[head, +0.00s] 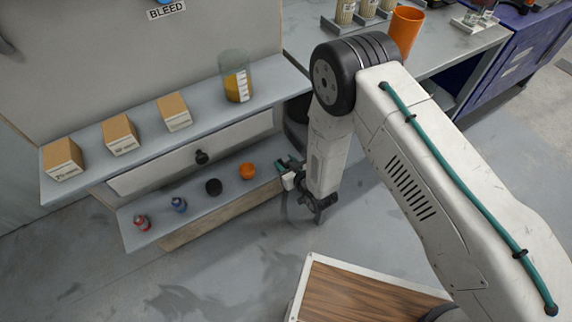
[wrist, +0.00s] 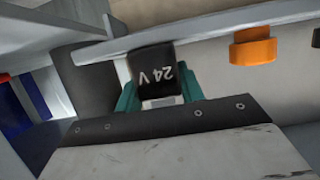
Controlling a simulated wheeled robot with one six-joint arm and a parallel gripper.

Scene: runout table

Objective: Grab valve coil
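The valve coil (wrist: 155,73) is a black block marked "24 V", its lettering upside down in the wrist view. My gripper (wrist: 160,92) has teal fingers, one along each side of the block, with no clear gap between them and it. The gripper appears shut on the coil. In the head view my gripper (head: 289,172) is at the right end of the lower shelf (head: 228,198), and the coil is mostly hidden there. I cannot tell whether the coil still touches the shelf.
An orange round part (head: 247,171), a black one (head: 214,187), and blue (head: 179,204) and red (head: 142,222) items stand left along the shelf. A drawer (head: 165,170) is above. A wood-topped box (head: 350,295) sits in front. Open floor lies between.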

